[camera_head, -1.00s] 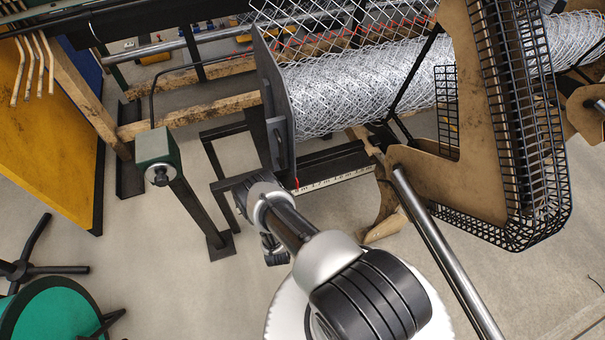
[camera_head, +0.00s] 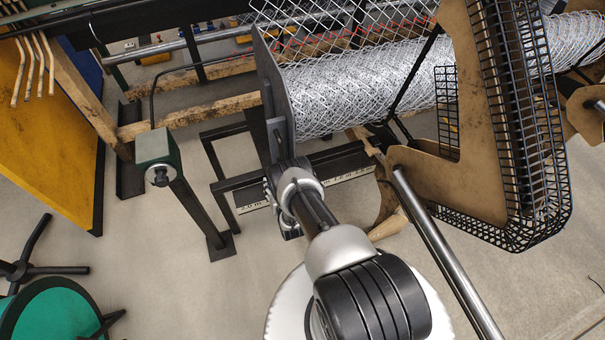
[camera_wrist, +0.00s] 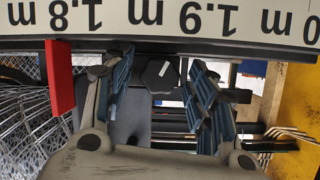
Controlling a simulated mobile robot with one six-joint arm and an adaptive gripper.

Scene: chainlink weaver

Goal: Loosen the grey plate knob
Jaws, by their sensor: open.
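The grey plate (camera_head: 272,90) stands upright at the left end of the wire mesh roll in the head view; its lower part also shows in the wrist view (camera_wrist: 128,118). A dark faceted knob (camera_wrist: 160,76) with a white mark sits at the plate's top in the wrist view, just under the ruler strip. My gripper (camera_wrist: 157,70) is open, with a blue-padded finger on each side of the knob. I see room between each finger and the knob; contact is not visible. In the head view my wrist hides the knob and the fingertips.
The ruler strip (camera_wrist: 150,18) crosses above the fingers, and a red pointer (camera_wrist: 59,78) hangs left of them. The mesh roll (camera_head: 360,85) lies right of the plate. A green-topped post (camera_head: 157,148) stands left. A steel bar (camera_head: 440,245) slopes at the right.

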